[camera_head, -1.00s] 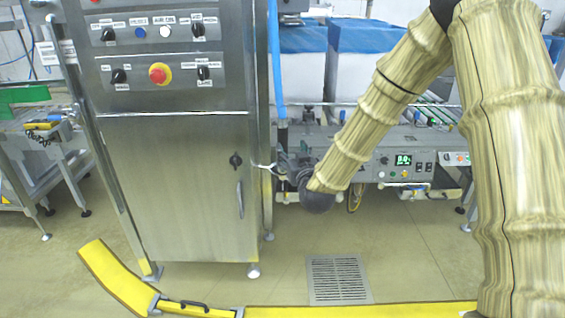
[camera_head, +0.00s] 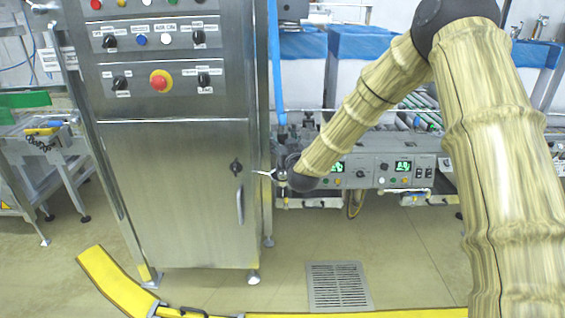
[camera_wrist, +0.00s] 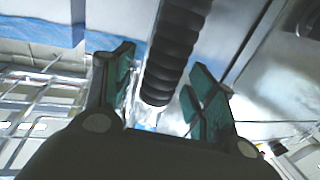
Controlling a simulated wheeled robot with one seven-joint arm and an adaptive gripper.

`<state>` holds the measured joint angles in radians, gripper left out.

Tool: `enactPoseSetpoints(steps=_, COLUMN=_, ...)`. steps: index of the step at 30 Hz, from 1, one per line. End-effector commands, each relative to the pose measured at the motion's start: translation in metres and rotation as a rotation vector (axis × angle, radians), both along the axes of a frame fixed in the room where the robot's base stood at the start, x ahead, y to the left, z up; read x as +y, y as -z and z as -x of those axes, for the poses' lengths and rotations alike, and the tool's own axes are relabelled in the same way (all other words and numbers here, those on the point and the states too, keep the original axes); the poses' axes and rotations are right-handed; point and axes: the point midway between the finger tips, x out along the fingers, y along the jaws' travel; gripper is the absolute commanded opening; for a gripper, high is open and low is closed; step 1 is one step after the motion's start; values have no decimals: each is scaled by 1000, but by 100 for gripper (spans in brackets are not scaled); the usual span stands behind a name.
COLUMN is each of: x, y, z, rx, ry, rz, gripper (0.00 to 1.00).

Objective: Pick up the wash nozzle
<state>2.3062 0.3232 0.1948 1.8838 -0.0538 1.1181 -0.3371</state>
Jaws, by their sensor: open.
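A black ribbed cylinder (camera_wrist: 175,50), which looks like the wash nozzle's grip, stands between the two fingers of my gripper (camera_wrist: 162,82) in the wrist view. The fingers, with teal pads, are spread open on either side of it. I cannot tell whether either pad touches it. In the head view a blue hose (camera_head: 275,65) hangs beside the steel cabinet, with a dark part (camera_head: 282,118) at its lower end just above my wrist. My gripper is mostly hidden there, by the cabinet's right edge.
The steel control cabinet (camera_head: 180,190) stands close left of my wrist. A conveyor machine with a control panel (camera_head: 400,172) is behind my arm. Blue-lined boxes (camera_head: 303,75) stand above it. A floor drain (camera_head: 338,285) and a yellow barrier (camera_head: 120,285) lie in front.

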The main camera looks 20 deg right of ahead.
Motion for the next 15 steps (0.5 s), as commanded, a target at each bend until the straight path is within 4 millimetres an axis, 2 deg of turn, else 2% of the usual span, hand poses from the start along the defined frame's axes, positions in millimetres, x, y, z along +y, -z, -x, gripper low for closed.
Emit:
enactPoseSetpoints(steps=4, x=-1, y=-1, z=-8, rx=-1, ry=0, rz=0, gripper=56)
enactPoseSetpoints(steps=11, x=0, y=0, z=-9, rx=-1, ry=0, rz=0, gripper=54)
enactPoseSetpoints(steps=15, x=0, y=0, z=-8, rx=-1, ry=0, rz=0, gripper=29)
